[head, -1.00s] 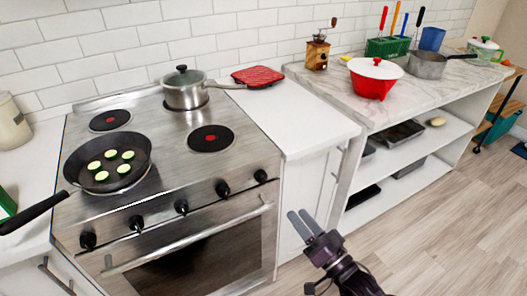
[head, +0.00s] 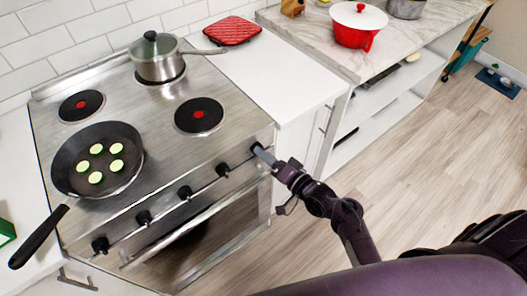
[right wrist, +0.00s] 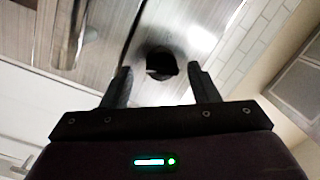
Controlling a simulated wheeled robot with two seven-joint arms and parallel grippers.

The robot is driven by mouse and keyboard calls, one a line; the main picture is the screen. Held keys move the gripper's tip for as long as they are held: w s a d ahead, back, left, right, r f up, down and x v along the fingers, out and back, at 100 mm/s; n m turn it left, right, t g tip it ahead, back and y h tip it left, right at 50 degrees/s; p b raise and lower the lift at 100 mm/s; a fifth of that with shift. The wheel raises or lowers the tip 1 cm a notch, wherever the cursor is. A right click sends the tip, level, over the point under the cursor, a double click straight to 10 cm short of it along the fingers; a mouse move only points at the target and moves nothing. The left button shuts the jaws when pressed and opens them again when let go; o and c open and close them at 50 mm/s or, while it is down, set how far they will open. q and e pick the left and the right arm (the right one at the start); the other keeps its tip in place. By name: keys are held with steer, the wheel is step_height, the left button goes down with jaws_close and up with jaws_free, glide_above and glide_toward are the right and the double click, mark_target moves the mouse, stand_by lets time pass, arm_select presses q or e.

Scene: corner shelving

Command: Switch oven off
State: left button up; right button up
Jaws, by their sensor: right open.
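The oven (head: 150,240) has a steel front with a long handle bar and a row of several black knobs, such as the leftmost knob (head: 101,244). My right gripper (head: 262,154) is at the rightmost knob (head: 256,147), which its fingers partly hide in the head view. In the right wrist view, that dark knob (right wrist: 161,64) lies ahead of and between the two fingertips of the open right gripper (right wrist: 159,76). I cannot tell whether the fingers touch it. My left gripper is not in view.
A black pan (head: 97,160) with several green slices sits on the hob, its handle over the front left. A steel pot (head: 157,66) stands on the back burner. A white counter (head: 255,80) with a red pot holder (head: 232,31) adjoins. Open floor (head: 440,150) lies right.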

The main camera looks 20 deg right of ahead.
steer(key=shift+w+a, duration=0.25)
steer(key=shift+w, duration=0.2)
steer(key=c, duration=0.9)
steer(key=shift+c, duration=0.2)
